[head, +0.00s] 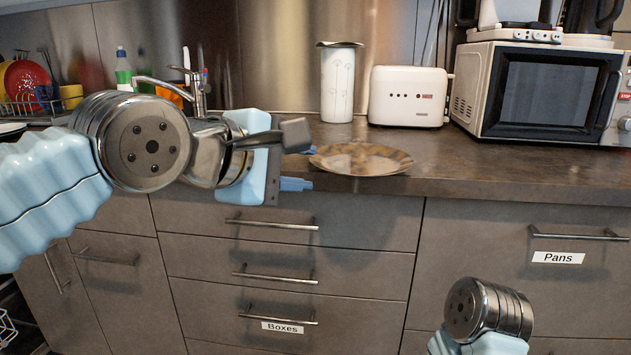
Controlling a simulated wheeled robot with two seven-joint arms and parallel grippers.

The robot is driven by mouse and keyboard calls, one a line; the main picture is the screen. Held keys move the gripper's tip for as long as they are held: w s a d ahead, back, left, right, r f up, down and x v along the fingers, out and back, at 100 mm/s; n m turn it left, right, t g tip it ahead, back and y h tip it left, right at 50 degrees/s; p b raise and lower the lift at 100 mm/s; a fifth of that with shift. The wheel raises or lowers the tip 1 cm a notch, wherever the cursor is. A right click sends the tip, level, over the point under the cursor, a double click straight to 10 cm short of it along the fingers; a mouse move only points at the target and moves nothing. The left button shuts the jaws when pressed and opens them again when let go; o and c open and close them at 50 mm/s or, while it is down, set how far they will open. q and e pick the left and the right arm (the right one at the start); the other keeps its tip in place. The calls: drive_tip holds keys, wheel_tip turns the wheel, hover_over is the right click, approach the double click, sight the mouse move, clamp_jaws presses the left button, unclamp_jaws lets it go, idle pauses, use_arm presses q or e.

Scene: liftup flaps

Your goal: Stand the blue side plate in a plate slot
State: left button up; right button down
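A round, shiny brown plate (360,160) lies near the front edge of the counter. No plate that is clearly blue shows. My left gripper (301,168) is just left of this plate. Its two blue-tipped fingers are apart, one above the other, at about the height of the plate's left rim. I cannot tell whether they touch it. A wire dish rack (30,108) stands at the far left with a red plate (27,82) in it; its slots are hard to make out. My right gripper is out of view; only part of that arm shows at bottom right.
A white canister (338,85), a toaster (408,97) and a microwave (545,92) stand behind the plate. A tap (195,85) and a green bottle (123,70) are at the left, partly behind my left arm. Drawers with bar handles (272,224) are below the counter.

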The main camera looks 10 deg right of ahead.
use_arm(q)
approach(351, 175)
drive_tip(key=x, duration=0.9)
drive_tip(key=shift+w+d+f+p, duration=0.1)
drive_tip(key=shift+w+p, duration=0.1)
drive_tip(key=shift+p, duration=0.2)
drive_tip(key=shift+c, duration=0.5)
clamp_jaws()
